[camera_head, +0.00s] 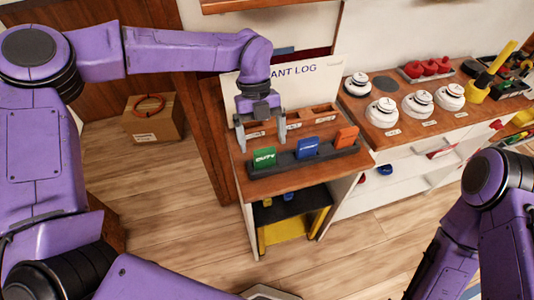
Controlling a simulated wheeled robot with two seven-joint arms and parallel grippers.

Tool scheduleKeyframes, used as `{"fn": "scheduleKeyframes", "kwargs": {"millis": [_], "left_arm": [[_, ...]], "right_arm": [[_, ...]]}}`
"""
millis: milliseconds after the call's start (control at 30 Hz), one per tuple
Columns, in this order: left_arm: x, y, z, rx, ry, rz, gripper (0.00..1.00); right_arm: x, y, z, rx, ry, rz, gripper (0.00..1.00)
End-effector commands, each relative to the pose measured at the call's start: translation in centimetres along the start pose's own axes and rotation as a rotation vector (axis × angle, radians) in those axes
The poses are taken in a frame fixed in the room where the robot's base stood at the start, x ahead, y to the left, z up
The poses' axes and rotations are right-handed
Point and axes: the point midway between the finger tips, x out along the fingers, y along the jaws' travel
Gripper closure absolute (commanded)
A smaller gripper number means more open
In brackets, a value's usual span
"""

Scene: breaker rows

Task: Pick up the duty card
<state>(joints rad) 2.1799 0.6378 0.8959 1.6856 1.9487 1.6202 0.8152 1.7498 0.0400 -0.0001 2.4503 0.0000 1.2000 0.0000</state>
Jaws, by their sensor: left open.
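The green duty card (264,157) stands upright at the left end of a dark rack on the small wooden cabinet. A blue card (307,147) stands in the middle of the rack and an orange card (346,137) at its right end. My left gripper (262,145) is open and points down above and behind the green card, with a finger on either side of it in the picture. No card is between the fingers as far as I can see; the exact gap is hard to judge. My right arm is at the lower right, and its gripper is not in view.
A white log board (312,71) stands behind the rack, with a wooden compartment tray (318,113) before it. On the right counter are several white round devices (381,112), red items (427,67) and a yellow tool (490,75). A cardboard box (153,118) sits on the floor at left.

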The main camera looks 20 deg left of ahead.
Motion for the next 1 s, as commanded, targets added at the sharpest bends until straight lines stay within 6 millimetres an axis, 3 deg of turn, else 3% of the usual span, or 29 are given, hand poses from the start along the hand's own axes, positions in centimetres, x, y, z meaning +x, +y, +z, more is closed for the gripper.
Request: {"fn": "scheduleKeyframes", "kwargs": {"millis": [167,300,533,567,700,733,1000], "left_arm": [[2.6,-0.3,0.7,-0.007,0.004,0.001,0.08],[4.8,-0.4,0.9,-0.006,0.002,-0.001,0.08],[5.3,-0.5,0.9,-0.003,0.000,-0.002,0.08],[5.3,-0.6,0.9,-0.003,0.000,-0.002,0.12],[5.3,-0.6,0.9,-0.002,0.000,-0.002,0.57],[5.3,-0.6,0.9,-0.002,0.000,-0.002,0.64],[5.3,-0.6,0.9,-0.002,0.000,-0.002,0.65]], "right_arm": [[-1.8,0.2,-0.8,0.000,0.000,0.000,0.57],[-2.1,0.2,-0.9,0.000,0.000,0.000,0.57],[-2.0,0.2,-0.8,0.000,0.000,0.000,0.57],[-2.0,0.2,-0.8,0.000,0.000,0.000,0.57],[-2.0,0.2,-0.8,0.000,0.000,0.000,0.57],[-2.0,0.2,-0.8,0.000,0.000,0.000,0.57],[-1.9,0.2,-0.8,0.000,0.000,0.000,0.57]]}}
